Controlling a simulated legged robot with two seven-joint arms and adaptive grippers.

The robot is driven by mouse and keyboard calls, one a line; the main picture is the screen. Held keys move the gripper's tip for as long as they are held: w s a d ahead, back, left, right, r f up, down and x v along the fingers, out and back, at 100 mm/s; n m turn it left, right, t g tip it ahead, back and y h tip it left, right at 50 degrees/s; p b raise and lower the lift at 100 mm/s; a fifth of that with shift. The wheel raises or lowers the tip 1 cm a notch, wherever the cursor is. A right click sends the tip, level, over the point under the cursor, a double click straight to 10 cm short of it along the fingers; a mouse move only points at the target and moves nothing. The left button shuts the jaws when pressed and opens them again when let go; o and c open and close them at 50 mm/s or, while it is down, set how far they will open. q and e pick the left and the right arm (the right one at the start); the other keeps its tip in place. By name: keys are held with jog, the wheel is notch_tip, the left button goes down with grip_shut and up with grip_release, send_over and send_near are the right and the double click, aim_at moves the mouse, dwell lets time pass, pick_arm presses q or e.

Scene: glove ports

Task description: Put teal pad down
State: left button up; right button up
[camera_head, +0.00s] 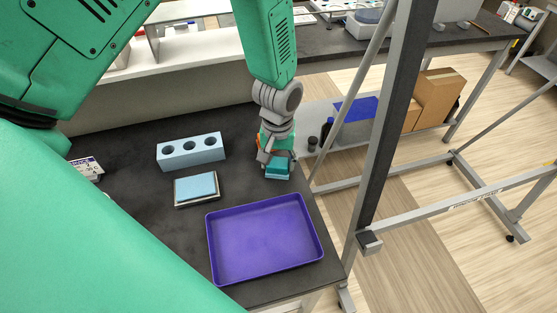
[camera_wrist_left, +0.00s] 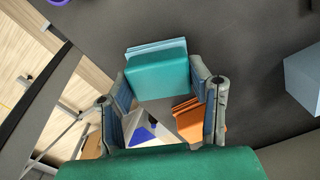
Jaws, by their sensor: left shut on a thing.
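A teal pad (camera_head: 279,162) is at the far right part of the dark table in the head view. My left gripper (camera_head: 276,159) points down with its fingers shut on the pad's sides. In the left wrist view the teal pad (camera_wrist_left: 158,77) sits between the two fingers (camera_wrist_left: 162,78). A pale blue layer (camera_wrist_left: 156,47) shows just beyond the pad's edge; I cannot tell whether the two touch. An orange thing (camera_wrist_left: 193,118) shows beside the right finger, partly hidden. My right gripper is not in view.
A purple tray (camera_head: 265,238) lies empty at the table's front right. A light blue block with three holes (camera_head: 191,151) and a pale blue pad on a dark-edged base (camera_head: 196,188) stand left of the gripper. A grey frame post (camera_head: 384,130) rises beyond the table's right edge.

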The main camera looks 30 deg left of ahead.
aim_at(278, 161)
pick_arm(q)
jog(key=shift+f, duration=0.15)
jog(key=o, duration=1.3)
jog(key=shift+o, duration=0.2)
notch_tip(278, 161, up, 12)
jog(key=shift+b, duration=0.45)
